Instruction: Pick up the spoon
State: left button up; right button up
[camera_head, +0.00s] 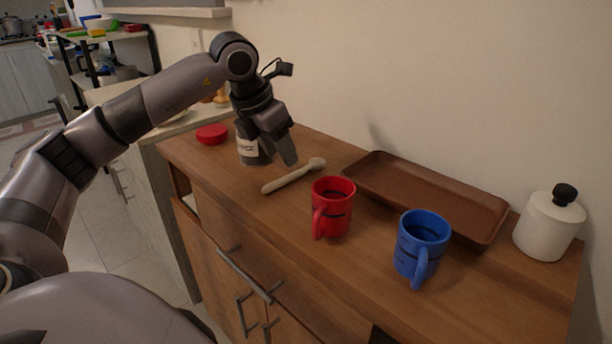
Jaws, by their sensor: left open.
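The spoon (293,176) is pale and lies flat on the wooden cabinet top. Its bowl end points to the back right and its handle to the front left. My left gripper (287,160) points down just behind and above the spoon. It is open, with nothing seen between its fingers, and looks apart from the spoon. The gripper partly hides a grey container with a white label (247,149) behind it. My right gripper is not in view.
A red mug (333,207) stands right of the spoon, and a blue mug (421,247) stands further right. A brown tray (425,191) lies along the wall. A white jar with a black knob (549,224) is at the right end. A red lid (211,134) is at the left.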

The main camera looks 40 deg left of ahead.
aim_at(285, 177)
pick_arm(q)
jog(key=x, duration=0.6)
jog(key=shift+s+a+f, duration=0.1)
jog(key=shift+s+a, duration=0.05)
jog(key=shift+s, duration=0.05)
grip_shut()
